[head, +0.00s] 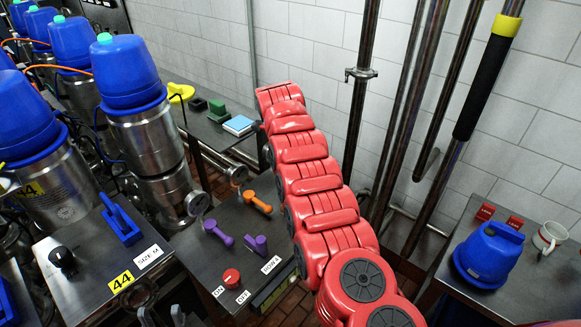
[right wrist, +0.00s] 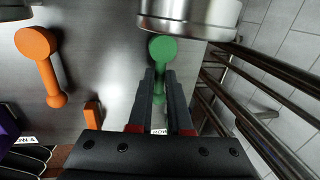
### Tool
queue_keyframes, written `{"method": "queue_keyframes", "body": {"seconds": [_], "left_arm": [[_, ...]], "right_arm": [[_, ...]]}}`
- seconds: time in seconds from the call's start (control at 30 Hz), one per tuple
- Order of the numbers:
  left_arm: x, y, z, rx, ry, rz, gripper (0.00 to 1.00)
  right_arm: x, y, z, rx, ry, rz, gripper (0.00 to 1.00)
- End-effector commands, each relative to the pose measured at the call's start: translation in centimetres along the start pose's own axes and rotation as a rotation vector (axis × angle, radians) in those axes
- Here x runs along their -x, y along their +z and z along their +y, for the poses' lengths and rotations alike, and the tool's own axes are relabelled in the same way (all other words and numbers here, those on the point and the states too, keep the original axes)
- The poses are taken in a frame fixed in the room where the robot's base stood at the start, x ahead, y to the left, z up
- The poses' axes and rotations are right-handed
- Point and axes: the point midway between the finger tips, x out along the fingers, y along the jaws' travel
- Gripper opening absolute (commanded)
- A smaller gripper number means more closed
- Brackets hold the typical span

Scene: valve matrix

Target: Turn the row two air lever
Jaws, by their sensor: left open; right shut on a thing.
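A green lever (right wrist: 163,48) shows in the right wrist view, its round head up and its handle running down between my right gripper's fingers. My right gripper (right wrist: 160,78) is shut on that handle. A label starting "ROW" below it is mostly covered by the gripper, so its number cannot be read. In the head view my red right arm hides this lever and the right gripper. My left gripper (head: 162,314) is open and empty at the bottom edge of the head view, its fingers only partly in view.
The steel panel (head: 190,250) carries purple levers (head: 217,233), an orange lever (head: 258,203) and a red knob (head: 231,279). Blue-capped steel vessels (head: 128,75) stand left. Vertical pipes (head: 360,100) rise behind my arm. A side table at right holds a blue container (head: 488,253) and a mug (head: 550,237).

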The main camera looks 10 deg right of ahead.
Motion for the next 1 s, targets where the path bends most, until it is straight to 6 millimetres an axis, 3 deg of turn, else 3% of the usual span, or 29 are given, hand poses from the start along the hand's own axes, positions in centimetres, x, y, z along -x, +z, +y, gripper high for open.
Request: {"method": "queue_keyframes", "body": {"seconds": [0.6,0.63,0.67,1.0], "left_arm": [[-0.35,-0.06,-0.02,0.000,0.000,0.000,0.50],[-0.35,-0.06,-0.02,0.000,0.000,0.000,0.50],[-0.34,-0.05,-0.02,0.000,0.000,0.000,0.50],[-0.31,-0.06,-0.02,0.000,0.000,0.000,0.50]], "right_arm": [[-0.08,0.01,0.19,-0.037,0.003,0.009,0.00],[-0.08,0.01,0.19,-0.037,0.003,0.009,0.22],[-0.08,0.01,0.19,-0.037,0.003,0.009,0.28],[0.04,0.03,0.12,-0.036,0.001,0.007,0.30]]}}
